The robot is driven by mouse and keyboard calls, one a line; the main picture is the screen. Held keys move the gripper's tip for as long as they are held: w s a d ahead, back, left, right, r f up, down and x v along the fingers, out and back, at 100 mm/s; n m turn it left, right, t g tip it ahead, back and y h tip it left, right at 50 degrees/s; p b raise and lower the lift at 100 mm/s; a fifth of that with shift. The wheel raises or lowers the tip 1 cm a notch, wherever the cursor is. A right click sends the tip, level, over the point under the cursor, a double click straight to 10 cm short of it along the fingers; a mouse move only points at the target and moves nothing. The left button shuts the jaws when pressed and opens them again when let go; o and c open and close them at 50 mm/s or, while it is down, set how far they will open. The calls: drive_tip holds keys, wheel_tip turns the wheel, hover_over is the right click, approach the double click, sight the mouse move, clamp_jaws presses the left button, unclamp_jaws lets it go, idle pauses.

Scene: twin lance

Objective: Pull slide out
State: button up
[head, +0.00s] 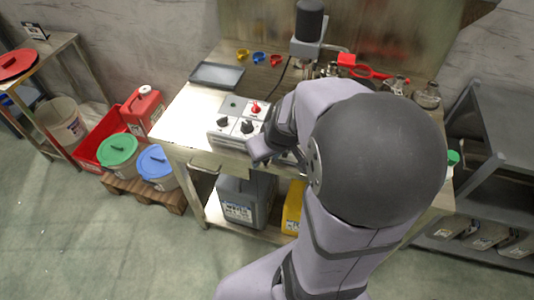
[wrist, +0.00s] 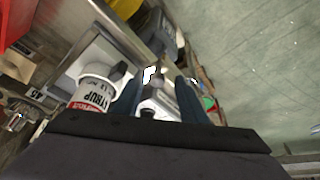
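I cannot pick out the slide for certain; my arm hides much of the bench's middle in the head view. My gripper (head: 262,155) is at the bench's front edge, just right of a control box (head: 232,132) with several knobs. In the wrist view, the two dark fingers of my gripper (wrist: 160,98) stand apart. A pale box with a dark knob (wrist: 148,106) shows between and beyond them. I cannot tell whether the fingers touch it. A white syrup container (wrist: 97,88) with a red band is just left of the fingers, by a pale metal-framed surface (wrist: 88,58).
A dark tray (head: 217,75) and small coloured cups (head: 259,58) lie at the bench's back left. Red-handled tools (head: 365,70) and metal pots are at the back right. A grey jug (head: 246,200) and a yellow container (head: 293,206) stand on the shelf below.

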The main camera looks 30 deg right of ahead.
drive_tip(key=shift+r, duration=0.1)
drive_tip(key=v, duration=0.7)
drive_tip(key=shift+p, duration=0.45)
idle(0.4)
drive_tip(key=s+a+f+g+p, duration=0.1)
drive_tip(key=s+a+f+g, duration=0.3)
drive_tip(key=s+a+f, duration=0.45)
wheel_tip(320, 180, down, 31)
drive_tip(key=b, duration=3.2)
drive_tip(key=shift+w+a+f, duration=0.15)
drive_tip(key=shift+w+f, duration=0.1)
drive_tip(key=shift+w, duration=0.15)
